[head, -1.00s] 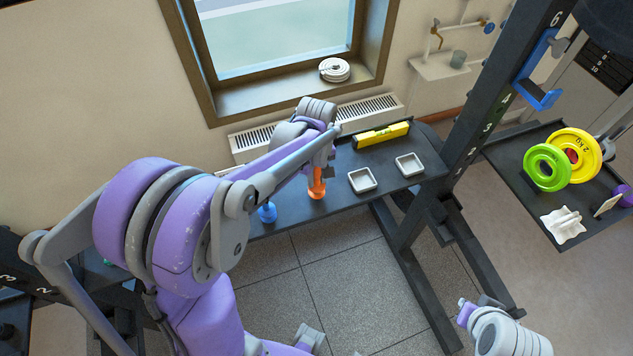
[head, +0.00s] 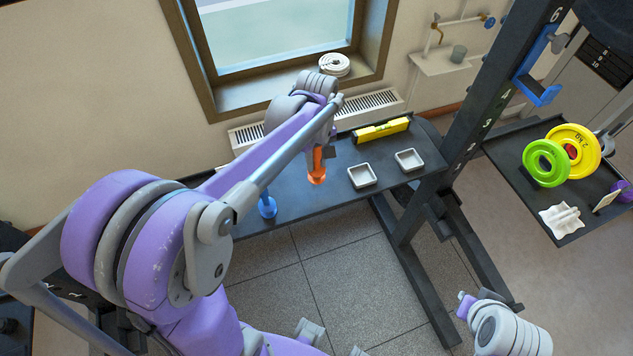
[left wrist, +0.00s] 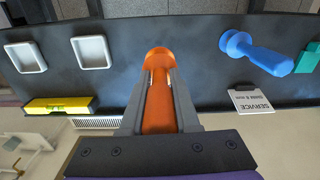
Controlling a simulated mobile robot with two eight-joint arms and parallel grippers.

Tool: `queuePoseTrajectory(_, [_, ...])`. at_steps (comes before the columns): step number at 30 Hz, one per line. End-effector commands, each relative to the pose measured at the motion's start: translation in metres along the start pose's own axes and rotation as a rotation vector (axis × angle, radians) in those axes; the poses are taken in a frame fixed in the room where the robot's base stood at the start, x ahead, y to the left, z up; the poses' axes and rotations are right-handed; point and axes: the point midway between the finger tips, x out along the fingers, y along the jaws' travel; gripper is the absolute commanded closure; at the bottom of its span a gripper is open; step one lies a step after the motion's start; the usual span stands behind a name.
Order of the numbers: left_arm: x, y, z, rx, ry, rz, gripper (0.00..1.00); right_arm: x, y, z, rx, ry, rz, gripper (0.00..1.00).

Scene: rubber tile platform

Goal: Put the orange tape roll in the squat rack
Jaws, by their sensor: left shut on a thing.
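My left gripper (left wrist: 158,92) is shut on an orange handle-shaped thing with a flared round end (left wrist: 157,58). Its round end (head: 317,177) shows below the gripper in the head view. I cannot tell whether it is touching the dark shelf or just above it. No plain orange ring of tape shows. The squat rack has a black numbered upright (head: 487,112) with a blue hook (head: 537,92), right of the shelf. My right forearm shows at the lower right of the head view, but its gripper cannot be made out.
The dark shelf (head: 320,204) carries two white trays (head: 362,176) (head: 408,160), a yellow level (head: 381,131) and a blue handle-shaped thing (head: 267,206), which lies right of the gripper in the wrist view. A side shelf at right holds green (head: 546,162) and yellow (head: 577,150) plates.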

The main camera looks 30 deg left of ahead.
Motion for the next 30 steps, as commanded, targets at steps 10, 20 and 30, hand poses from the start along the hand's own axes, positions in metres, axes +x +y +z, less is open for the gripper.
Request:
queuePoseTrajectory(10, [0.046,0.000,0.000,0.000,0.000,0.000,1.00,0.004,0.000,0.004,0.000,-0.003,0.000,1.00])
queuePoseTrajectory(20, [0.071,0.000,0.000,0.000,0.000,0.000,1.00,0.005,0.000,0.005,0.000,-0.004,0.000,1.00])
queuePoseTrajectory(30, [0.076,0.000,0.000,0.000,0.000,0.000,0.67,0.008,0.000,0.009,0.000,-0.008,0.000,1.00])
